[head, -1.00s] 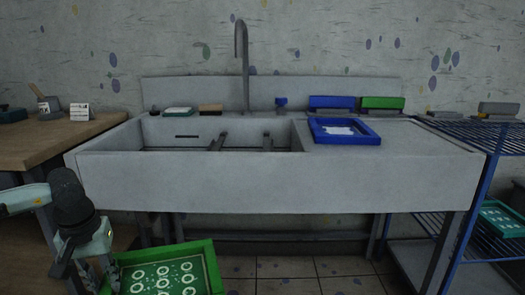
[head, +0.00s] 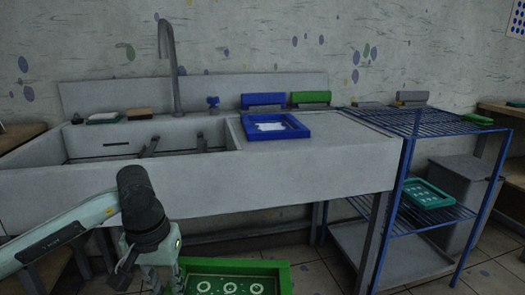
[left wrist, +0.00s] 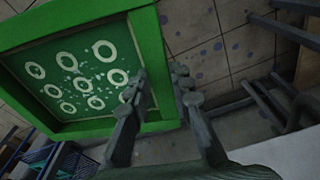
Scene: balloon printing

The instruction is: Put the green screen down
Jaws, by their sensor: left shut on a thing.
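My left gripper (head: 158,282) is shut on the frame's edge, at the left side in the head view. In the left wrist view the fingers (left wrist: 160,85) straddle the frame's rim, and the screen (left wrist: 151,40) fills the upper left, tilted. My right gripper is not in view.
The sink (head: 330,178) spans the middle; a blue screen (head: 283,136) lies on its right ledge. Squeegees (head: 310,97) stand behind the ledge.

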